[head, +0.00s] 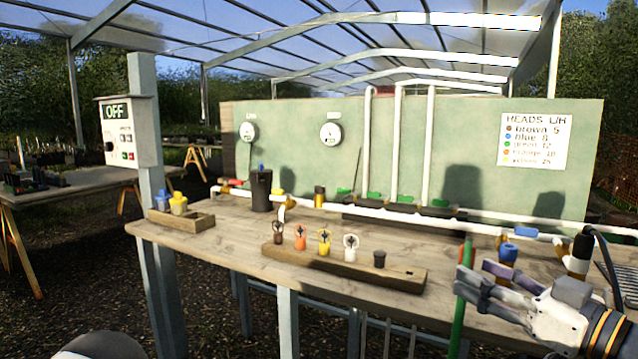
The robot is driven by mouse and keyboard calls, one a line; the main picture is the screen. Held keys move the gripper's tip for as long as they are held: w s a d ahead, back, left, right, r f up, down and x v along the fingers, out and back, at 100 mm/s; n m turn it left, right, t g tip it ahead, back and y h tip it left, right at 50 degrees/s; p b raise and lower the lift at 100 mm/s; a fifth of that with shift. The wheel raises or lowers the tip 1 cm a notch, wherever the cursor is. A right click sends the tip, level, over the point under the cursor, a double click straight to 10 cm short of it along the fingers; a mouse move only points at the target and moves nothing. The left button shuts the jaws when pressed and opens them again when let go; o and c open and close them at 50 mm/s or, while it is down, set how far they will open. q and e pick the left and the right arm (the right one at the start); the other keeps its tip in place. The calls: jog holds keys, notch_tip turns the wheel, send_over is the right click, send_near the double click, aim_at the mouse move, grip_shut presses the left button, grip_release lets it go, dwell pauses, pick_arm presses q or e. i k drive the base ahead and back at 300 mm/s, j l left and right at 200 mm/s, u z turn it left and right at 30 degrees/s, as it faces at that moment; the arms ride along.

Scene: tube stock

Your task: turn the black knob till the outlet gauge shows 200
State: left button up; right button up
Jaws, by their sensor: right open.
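A black-topped knob (320,190) with a yellowish lower part stands at the pipe line at the back of the bench. Two round white gauges hang on the green back panel: a left gauge (247,132) and a right gauge (330,133). Their labels and readings are too small to read, so I cannot tell which is the outlet gauge. A control box (128,132) on the left post, marked OFF, also has a small dark knob (109,146). My right gripper (472,281) is open at the bench's front right, far from the knob and gauges. My left gripper is not in view.
A wooden rack (345,268) with several coloured heads lies on the bench (225,235). A dark cylinder (261,190) stands behind it. White pipes (398,150) rise at the back. A green upright tube (462,310) stands beside my right fingers; contact is unclear.

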aim_at(319, 189)
jog(key=i+j, duration=0.3)
jog(key=i, duration=0.15)
jog(key=i+j, duration=0.3)
jog(key=i, duration=0.15)
jog(key=i+j, duration=0.25)
jog(key=i, duration=0.2)
jog(key=i+j, duration=0.3)
jog(key=i, duration=0.15)
